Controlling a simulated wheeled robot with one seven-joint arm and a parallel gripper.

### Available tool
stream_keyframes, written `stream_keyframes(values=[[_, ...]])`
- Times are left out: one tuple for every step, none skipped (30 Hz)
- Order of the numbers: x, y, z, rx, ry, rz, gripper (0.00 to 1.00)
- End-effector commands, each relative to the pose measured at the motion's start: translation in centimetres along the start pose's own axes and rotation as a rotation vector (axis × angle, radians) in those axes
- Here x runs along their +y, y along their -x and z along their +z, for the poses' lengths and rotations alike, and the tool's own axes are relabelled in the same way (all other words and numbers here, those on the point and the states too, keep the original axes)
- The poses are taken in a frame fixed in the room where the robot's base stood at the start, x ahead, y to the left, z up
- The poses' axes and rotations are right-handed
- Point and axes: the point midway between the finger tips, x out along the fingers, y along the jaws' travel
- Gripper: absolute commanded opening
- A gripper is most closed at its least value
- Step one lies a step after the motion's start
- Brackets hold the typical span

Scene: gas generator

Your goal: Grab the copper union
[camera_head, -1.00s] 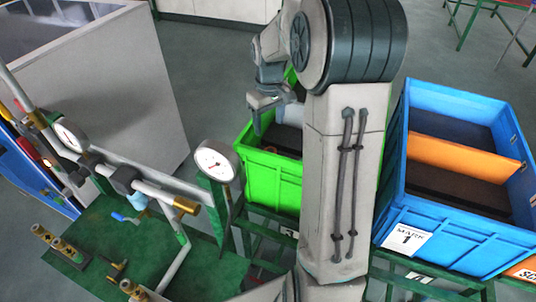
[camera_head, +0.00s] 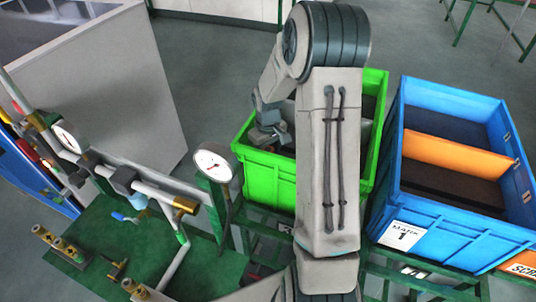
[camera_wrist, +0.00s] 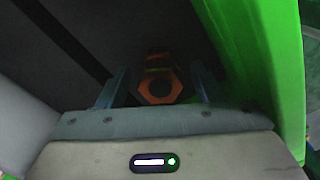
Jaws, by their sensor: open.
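A copper-coloured hexagonal fitting with a round hole, the copper union (camera_wrist: 158,88), shows in the wrist view between the two fingers of my gripper (camera_wrist: 155,85). The fingers stand apart on either side of it, with a gap at each side. Whether the fingertips reach down past it is too dark to tell. In the head view my gripper (camera_head: 272,136) is low inside the green bin (camera_head: 268,182), near its left side.
The green bin's wall (camera_wrist: 265,60) is close on the right in the wrist view. A blue bin (camera_head: 440,247) with an orange divider (camera_head: 450,155) stands to the right. Left are a pressure gauge (camera_head: 212,163), pipework and a green bench (camera_head: 205,265) with brass fittings (camera_head: 62,248).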

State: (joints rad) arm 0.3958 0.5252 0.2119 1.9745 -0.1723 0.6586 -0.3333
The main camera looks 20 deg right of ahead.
Motion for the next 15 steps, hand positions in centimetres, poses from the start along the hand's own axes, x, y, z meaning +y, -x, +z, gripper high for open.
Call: stream_keyframes(values=[[0.01, -0.03, 0.0, 0.0, 0.0, 0.0, 0.61], [0.01, -0.03, 0.0, 0.0, 0.0, 0.0, 0.61], [0.01, -0.02, 0.0, 0.0, 0.0, 0.0, 0.61], [0.01, -0.02, 0.0, 0.0, 0.0, 0.0, 0.61], [0.01, -0.01, 0.0, 0.0, 0.0, 0.0, 0.61], [0.01, -0.01, 0.0, 0.0, 0.0, 0.0, 0.5], [-0.01, 0.0, 0.0, 0.0, 0.0, 0.0, 0.41], [-0.04, 0.0, -0.01, 0.0, 0.0, 0.0, 0.33], [-0.05, 0.0, -0.02, 0.0, 0.0, 0.0, 0.22], [-0.05, 0.01, -0.02, 0.0, 0.0, 0.0, 0.14], [-0.05, 0.01, -0.02, 0.0, 0.0, 0.0, 0.1], [-0.05, 0.01, -0.01, 0.0, 0.0, 0.0, 0.1], [-0.04, 0.03, -0.02, 0.0, 0.0, 0.001, 0.1], [-0.04, 0.03, -0.02, 0.0, 0.0, 0.001, 0.1], [0.01, 0.04, -0.01, 0.0, 0.0, 0.001, 0.1]])
